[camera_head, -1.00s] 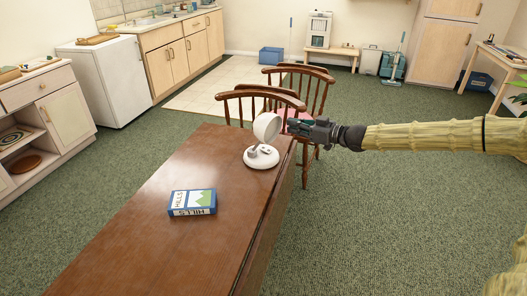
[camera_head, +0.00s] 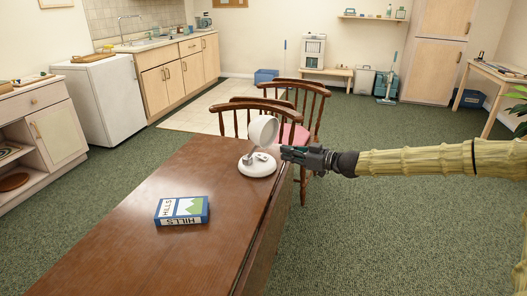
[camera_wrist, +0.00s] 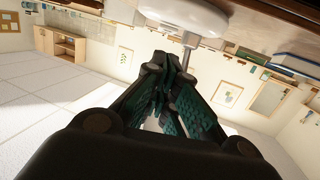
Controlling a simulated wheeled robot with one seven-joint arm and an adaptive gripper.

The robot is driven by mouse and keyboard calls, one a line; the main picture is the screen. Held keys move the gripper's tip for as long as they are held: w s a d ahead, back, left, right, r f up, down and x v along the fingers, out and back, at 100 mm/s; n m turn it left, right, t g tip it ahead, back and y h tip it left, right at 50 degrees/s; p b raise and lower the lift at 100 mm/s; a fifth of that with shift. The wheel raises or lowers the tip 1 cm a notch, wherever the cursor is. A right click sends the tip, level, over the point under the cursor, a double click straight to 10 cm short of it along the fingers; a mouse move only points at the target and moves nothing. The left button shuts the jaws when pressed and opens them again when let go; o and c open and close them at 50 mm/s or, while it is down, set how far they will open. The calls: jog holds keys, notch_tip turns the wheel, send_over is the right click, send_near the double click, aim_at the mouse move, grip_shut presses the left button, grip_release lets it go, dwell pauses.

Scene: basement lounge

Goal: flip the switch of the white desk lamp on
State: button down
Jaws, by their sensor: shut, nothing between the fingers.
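The white desk lamp (camera_head: 257,167) stands upright on the far end of the brown table (camera_head: 150,237), with its round head tilted above a disc base. In the wrist view the lamp's white base (camera_wrist: 185,14) and thin stem show at the top, just beyond the fingers. My gripper (camera_head: 284,152) is shut and empty, reaching in from the right beside the lamp head. Its teal-padded fingers (camera_wrist: 172,72) are together in the wrist view. I cannot tell whether the fingers touch the lamp. The switch is too small to make out.
A blue and white box marked HILLS (camera_head: 182,210) lies on the table, nearer than the lamp. Two wooden chairs (camera_head: 297,97) stand just behind the table's far end. Open green carpet (camera_head: 385,225) lies to the right of the table.

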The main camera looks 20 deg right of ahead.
aim_at(262, 157)
jog(key=shift+a, duration=0.1)
jog(key=b+x, duration=0.1)
jog(key=x, duration=0.7)
jog(key=shift+w+f+b, duration=0.1)
jog(key=shift+w+b, duration=0.05)
jog(key=shift+b, duration=0.25)
jog(key=shift+x, duration=0.75)
jog(key=shift+a, duration=0.2)
jog(key=shift+a+p, duration=0.5)
jog(key=shift+p, duration=0.4)
jog(key=shift+f+b, duration=0.2)
jog(key=shift+b, duration=0.15)
jog(key=shift+d, duration=0.15)
jog(key=shift+r, duration=0.1)
